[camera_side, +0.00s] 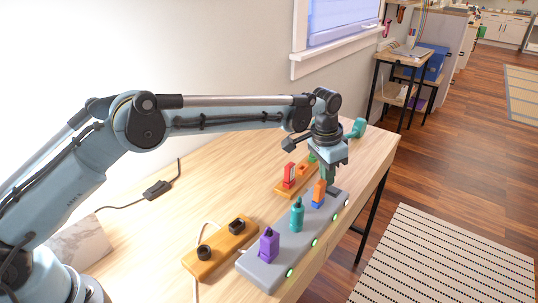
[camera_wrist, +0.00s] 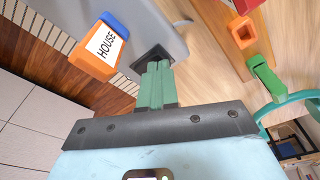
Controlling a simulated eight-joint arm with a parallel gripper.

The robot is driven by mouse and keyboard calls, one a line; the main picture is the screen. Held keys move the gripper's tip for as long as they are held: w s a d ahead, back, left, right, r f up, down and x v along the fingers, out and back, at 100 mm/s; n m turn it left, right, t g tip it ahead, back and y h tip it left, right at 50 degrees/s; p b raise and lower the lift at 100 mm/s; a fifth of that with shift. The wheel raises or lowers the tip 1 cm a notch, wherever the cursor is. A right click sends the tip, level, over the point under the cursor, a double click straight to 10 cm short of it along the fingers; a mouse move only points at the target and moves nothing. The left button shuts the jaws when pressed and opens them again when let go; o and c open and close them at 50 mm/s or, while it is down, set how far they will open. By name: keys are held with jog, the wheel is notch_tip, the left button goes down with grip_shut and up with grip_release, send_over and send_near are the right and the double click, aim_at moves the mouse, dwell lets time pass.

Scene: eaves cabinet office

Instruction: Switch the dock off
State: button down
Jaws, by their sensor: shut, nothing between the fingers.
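A long grey strip (camera_side: 278,252) lies on the desk with a purple piece (camera_side: 269,245), a teal piece (camera_side: 297,215) and an orange-and-blue piece (camera_side: 319,194) standing on it. Small green lights show along its front edge. In the wrist view the orange piece (camera_wrist: 95,52) carries a label reading HOUSE. My gripper (camera_side: 328,182) is over the far end of the strip, its green fingers together and empty. In the wrist view the gripper tips (camera_wrist: 156,68) are at a black square part (camera_wrist: 152,54) on the strip; contact is unclear. No label reading dock is legible.
Behind the strip is an orange-brown block (camera_side: 285,189) with a red piece (camera_side: 289,175) and a green piece (camera_wrist: 264,75). Another block (camera_side: 218,249) with two black parts lies at the front left. A teal object (camera_side: 357,128) stands at the far edge. A cable adapter (camera_side: 157,190) lies left.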

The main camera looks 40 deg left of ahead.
jog(key=shift+f, duration=0.2)
jog(key=shift+r, duration=3.5)
jog(key=s+a+r+n+t, duration=0.3)
jog(key=s+a+r, duration=0.7)
jog(key=s+a, duration=0.1)
jog(key=s+a+f+n+t, duration=0.1)
jog(key=s+a+f, duration=0.2)
jog(key=s, duration=0.5)
jog(key=s+a+f+n+t, duration=0.1)
jog(key=s+a+f+n, duration=0.1)
jog(key=s, duration=0.6)
notch_tip(320, 180, down, 2)
jog(key=shift+s+a+f+t+y, duration=0.1)
jog(key=shift+s+a+t+y, duration=0.25)
jog(key=shift+a, duration=0.55)
